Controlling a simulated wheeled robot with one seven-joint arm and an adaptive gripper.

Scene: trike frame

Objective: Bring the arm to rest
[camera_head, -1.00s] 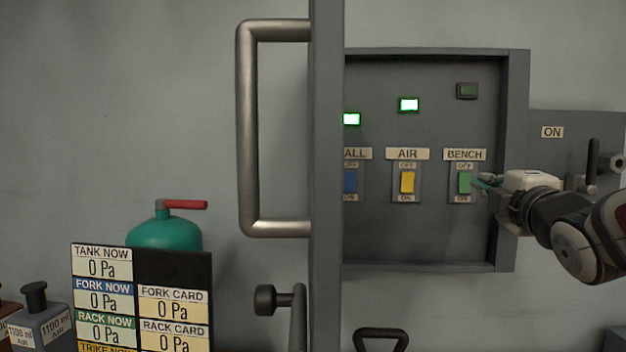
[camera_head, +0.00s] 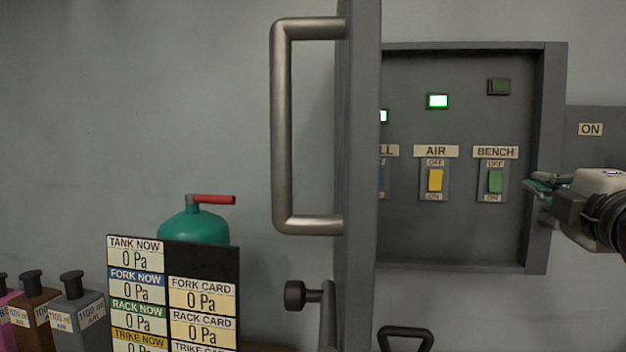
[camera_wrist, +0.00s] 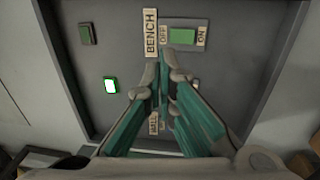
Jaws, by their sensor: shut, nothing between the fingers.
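My gripper (camera_head: 532,186) is at the right edge of the head view, in front of the right side of the switch box, its fingers pointing left. In the wrist view my gripper (camera_wrist: 163,62) has its green fingers together and empty, just short of the BENCH label. The green BENCH switch (camera_head: 495,181) is left of the fingertips in the head view, with a visible gap. It also shows in the wrist view (camera_wrist: 182,36). The rest of my arm is mostly out of the picture.
An open grey door (camera_head: 358,180) with a large handle (camera_head: 283,130) stands left of the switch box (camera_head: 556,150). The yellow AIR switch (camera_head: 435,180) sits beside BENCH. A green tank (camera_head: 192,226), a pressure board (camera_head: 175,300) and several weights (camera_head: 78,318) are lower left.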

